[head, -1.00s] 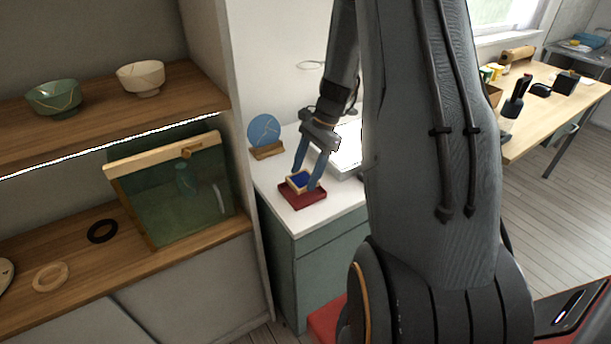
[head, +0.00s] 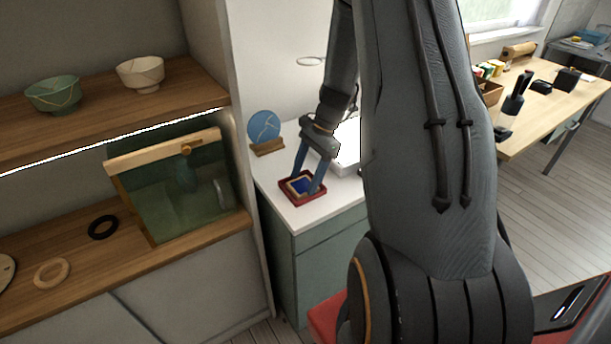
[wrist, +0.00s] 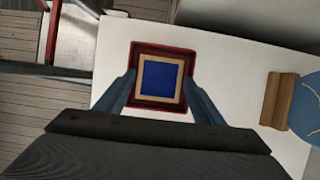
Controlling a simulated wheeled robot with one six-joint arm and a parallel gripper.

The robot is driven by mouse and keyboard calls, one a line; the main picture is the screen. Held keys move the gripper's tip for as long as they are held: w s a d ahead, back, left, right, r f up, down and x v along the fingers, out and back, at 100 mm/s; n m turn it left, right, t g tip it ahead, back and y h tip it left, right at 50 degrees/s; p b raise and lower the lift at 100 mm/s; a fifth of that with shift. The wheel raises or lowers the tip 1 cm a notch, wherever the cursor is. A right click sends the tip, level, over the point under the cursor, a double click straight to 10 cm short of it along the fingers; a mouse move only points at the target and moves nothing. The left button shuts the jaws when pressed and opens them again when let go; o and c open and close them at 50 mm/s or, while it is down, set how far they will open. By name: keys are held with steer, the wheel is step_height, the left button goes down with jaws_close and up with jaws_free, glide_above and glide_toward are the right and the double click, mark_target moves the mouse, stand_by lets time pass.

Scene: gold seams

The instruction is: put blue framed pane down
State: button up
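The blue framed pane (head: 302,186) is a small blue square in a tan frame. It lies flat within the dark red square tray (head: 284,184) on the white counter. In the wrist view the pane (wrist: 161,83) is level inside the tray (wrist: 163,49), with red showing around its frame. My gripper (head: 304,184) points down over the tray, one finger on each side of the pane. In the wrist view the fingertips (wrist: 161,76) sit at the frame's left and right edges and look shut on it; any thin gap is hard to see.
A blue disc (head: 264,126) on a wooden stand (head: 267,147) is behind the tray. A pale slab (head: 346,150) lies to its right. A cabinet wall (head: 225,90) rises to the left. Bare white counter (head: 312,215) lies in front of the tray.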

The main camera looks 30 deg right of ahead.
steer(key=shift+o, duration=0.6)
steer(key=shift+r, duration=0.4)
steer(key=b+v, duration=0.3)
steer(key=v, duration=0.9)
steer(key=s+a+f+n+h, duration=0.1)
steer(key=s+a+n+h, duration=0.1)
steer(key=s+a+n, duration=0.6)
steer(key=s+a+n+t+h, duration=0.1)
steer(key=s+a+n+h, duration=0.1)
steer(key=s+a+n, duration=0.5)
steer(key=a+n, duration=0.2)
steer(key=a, duration=0.4)
steer(key=shift+s+f+n+h, duration=0.3)
steer(key=shift+s+f+n, duration=0.05)
steer(key=shift+f+n, duration=0.05)
steer(key=shift+d, duration=0.15)
